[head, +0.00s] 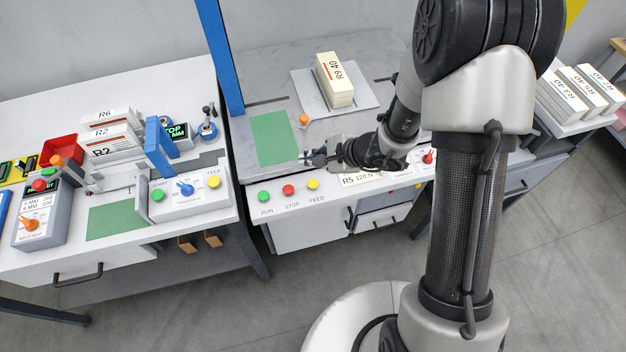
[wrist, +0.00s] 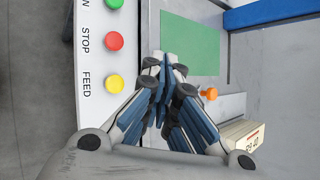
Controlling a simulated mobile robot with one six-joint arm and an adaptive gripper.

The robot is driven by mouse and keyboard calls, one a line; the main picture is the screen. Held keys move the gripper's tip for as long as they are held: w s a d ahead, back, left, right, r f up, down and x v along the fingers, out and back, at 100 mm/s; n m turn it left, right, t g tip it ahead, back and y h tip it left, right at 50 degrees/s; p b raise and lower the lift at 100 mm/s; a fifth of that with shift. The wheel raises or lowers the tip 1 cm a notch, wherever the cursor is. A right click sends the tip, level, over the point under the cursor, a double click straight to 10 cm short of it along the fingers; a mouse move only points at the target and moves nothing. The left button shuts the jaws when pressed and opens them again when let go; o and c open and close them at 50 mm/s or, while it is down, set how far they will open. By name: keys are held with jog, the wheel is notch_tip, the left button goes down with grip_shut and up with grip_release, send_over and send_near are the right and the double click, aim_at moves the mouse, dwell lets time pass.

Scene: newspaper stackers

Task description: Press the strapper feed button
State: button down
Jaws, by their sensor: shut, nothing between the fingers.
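The middle table's sloped front panel carries a yellow button (head: 313,184) marked FEED, right of a red STOP button and a green RUN button. In the wrist view the yellow button (wrist: 115,84) is left of my fingers, clear of them. My gripper (head: 306,157) is shut and empty, pointing left over the middle table, behind the button row in the head view. Its closed fingertips also show in the wrist view (wrist: 165,62), near the green pad's edge. Another yellow FEED button (head: 213,181) sits on the left bench's control box.
A blue post (head: 221,60) rises at the middle table's left. An orange knob (head: 304,119) stands beside the green pad (head: 273,138). A bundle marked R9 40 (head: 335,79) lies on a grey plate farther back. More bundles (head: 576,92) are at right.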

jog(key=b, duration=0.5)
send_over(312, 185)
notch_tip(312, 185, down, 8)
jog(key=shift+r, duration=0.15)
jog(key=shift+f+b, duration=0.5)
jog(key=shift+f, duration=0.1)
jog(key=shift+s+f+b, duration=0.1)
jog(key=shift+f+b, duration=0.75)
jog(key=shift+b, duration=0.55)
dwell(1.3)
jog(key=shift+r, duration=0.15)
jog(key=shift+r+p, duration=0.4)
jog(key=shift+r, duration=0.35)
jog(key=shift+r+p, duration=1.5)
jog(key=shift+r, duration=1.05)
